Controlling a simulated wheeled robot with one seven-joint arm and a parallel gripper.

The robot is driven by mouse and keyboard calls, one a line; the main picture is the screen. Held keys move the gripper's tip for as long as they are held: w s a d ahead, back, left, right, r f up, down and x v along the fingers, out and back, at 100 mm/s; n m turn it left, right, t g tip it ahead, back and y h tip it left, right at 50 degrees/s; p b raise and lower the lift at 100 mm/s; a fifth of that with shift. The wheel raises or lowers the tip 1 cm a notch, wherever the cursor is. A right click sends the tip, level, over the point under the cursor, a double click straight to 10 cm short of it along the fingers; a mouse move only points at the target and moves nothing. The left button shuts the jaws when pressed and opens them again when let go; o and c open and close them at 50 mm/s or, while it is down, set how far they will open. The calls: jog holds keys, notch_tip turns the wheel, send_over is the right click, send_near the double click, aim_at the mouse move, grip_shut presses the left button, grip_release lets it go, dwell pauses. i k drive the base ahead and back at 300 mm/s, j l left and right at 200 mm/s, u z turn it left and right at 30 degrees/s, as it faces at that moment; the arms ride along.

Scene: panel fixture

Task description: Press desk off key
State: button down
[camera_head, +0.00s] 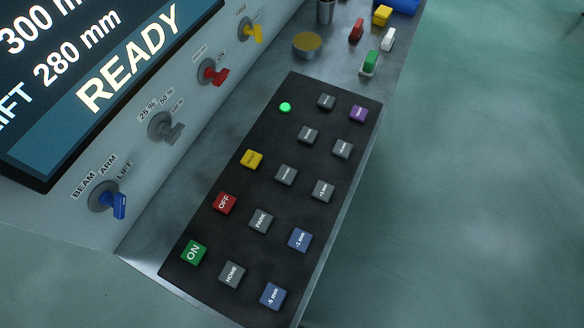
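The red OFF key (225,202) sits on the black key panel (190,277) of the desk, in its left column. It lies between the green ON key (194,252) below it and a yellow key (252,159) above it. The grey PARK key (261,220) is to its right. A small round green light (285,107) glows at the top of the panel. Nothing covers the OFF key. My gripper is not in view.
A blue selector (119,205), grey selector (172,130), red switch (216,75) and yellow switch (253,32) project from the console face. A screen (75,70) reads READY. Small coloured blocks and a round yellow-topped piece (307,44) stand behind the panel. Open floor lies right.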

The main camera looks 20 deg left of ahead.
aim_at(224, 203)
jog(key=u, duration=1.2)
